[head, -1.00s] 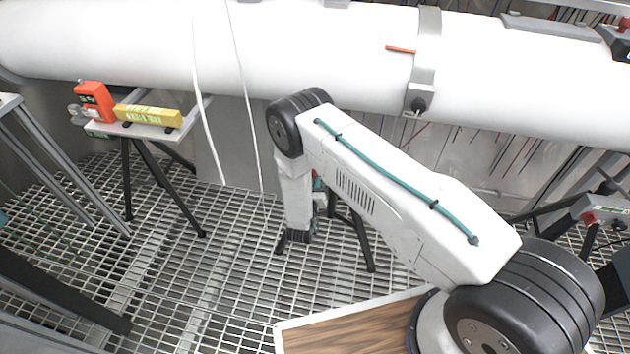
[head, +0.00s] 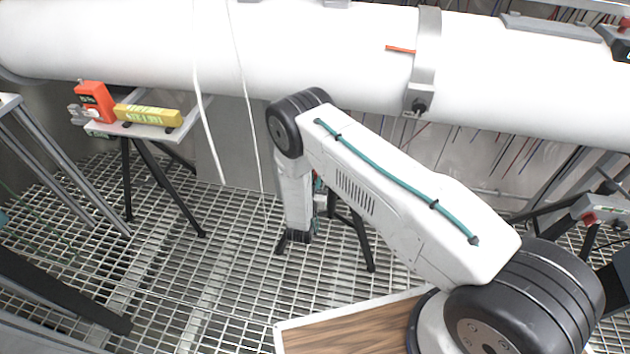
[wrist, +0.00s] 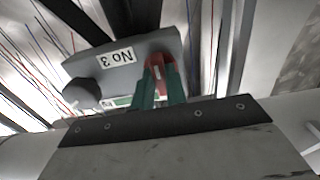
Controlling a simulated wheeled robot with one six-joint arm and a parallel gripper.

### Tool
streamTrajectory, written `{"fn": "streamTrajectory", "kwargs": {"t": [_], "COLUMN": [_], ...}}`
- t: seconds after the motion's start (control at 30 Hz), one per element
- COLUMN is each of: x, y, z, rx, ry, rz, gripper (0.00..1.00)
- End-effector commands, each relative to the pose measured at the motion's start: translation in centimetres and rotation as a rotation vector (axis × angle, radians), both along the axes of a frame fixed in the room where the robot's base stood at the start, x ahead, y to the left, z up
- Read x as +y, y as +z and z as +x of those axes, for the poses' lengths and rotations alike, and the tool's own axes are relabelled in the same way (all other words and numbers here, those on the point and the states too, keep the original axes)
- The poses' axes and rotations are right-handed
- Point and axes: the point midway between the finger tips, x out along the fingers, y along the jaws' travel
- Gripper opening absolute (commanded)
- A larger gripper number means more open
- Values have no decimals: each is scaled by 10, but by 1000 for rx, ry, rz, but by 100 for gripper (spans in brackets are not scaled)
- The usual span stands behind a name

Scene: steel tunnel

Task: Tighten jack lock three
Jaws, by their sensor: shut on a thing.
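The jack head in the wrist view is a grey block (wrist: 120,68) with an upside-down "No 3" label and a dark round knob (wrist: 82,94) at its left. A red lock handle (wrist: 160,68) stands out from its right part. My gripper (wrist: 160,88) has teal fingers that are closed around the red handle. In the head view my arm hides most of this jack and the gripper; only dark stand legs (head: 362,240) show beside the arm.
A large white pipe (head: 300,45) runs across above. At the left, a stand (head: 150,130) carries an orange device (head: 95,102) and a yellow level (head: 148,115). Another jack with a red part (head: 590,217) stands at the right. The grating floor (head: 190,260) is open at left.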

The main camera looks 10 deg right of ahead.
Motion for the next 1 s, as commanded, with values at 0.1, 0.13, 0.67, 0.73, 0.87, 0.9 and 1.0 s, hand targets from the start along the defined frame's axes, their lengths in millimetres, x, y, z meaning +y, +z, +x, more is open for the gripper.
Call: {"fn": "streamTrajectory", "kwargs": {"t": [0.1,0.13,0.67,0.73,0.87,0.9,1.0], "x": [0,0,10,15,25,27,32], "y": [-1,-1,-1,-1,-1,-1,-1], "z": [-1,-1,-18,-30,-50,-55,-65], "rx": [3,3,3,4,4,4,2], "ry": [1,1,4,4,4,4,3], "rz": [-1,-1,-2,-3,-3,-3,-1], "gripper": [0,19,35,35,35,35,35]}}
